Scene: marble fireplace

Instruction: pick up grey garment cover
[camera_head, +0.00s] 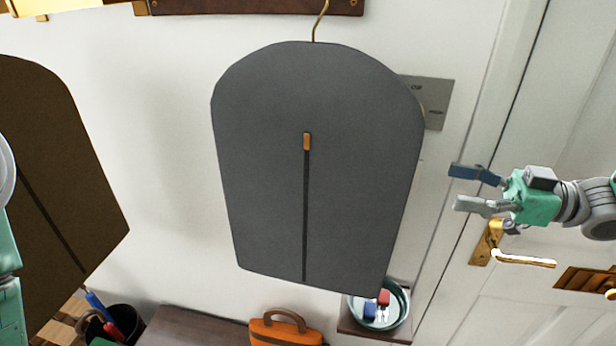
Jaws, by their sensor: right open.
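The grey garment cover (260,160) hangs in the middle of the head view by a brass hook from the rail above. It has a dark centre zip with an orange pull at its top. My right gripper (464,188) is to the right of the cover, apart from it, with its fingers pointing left. Its fingers are open and nothing is between them. Part of my left arm shows at the left edge; its gripper is not clearly visible.
A brown garment cover (55,170) hangs at the left. Below are a dark bench (190,328), an orange bag (285,331), and a round tray (397,319) with small red and blue items. A white door with a brass handle (520,260) is at the right. A metal plate (436,105) is on the wall.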

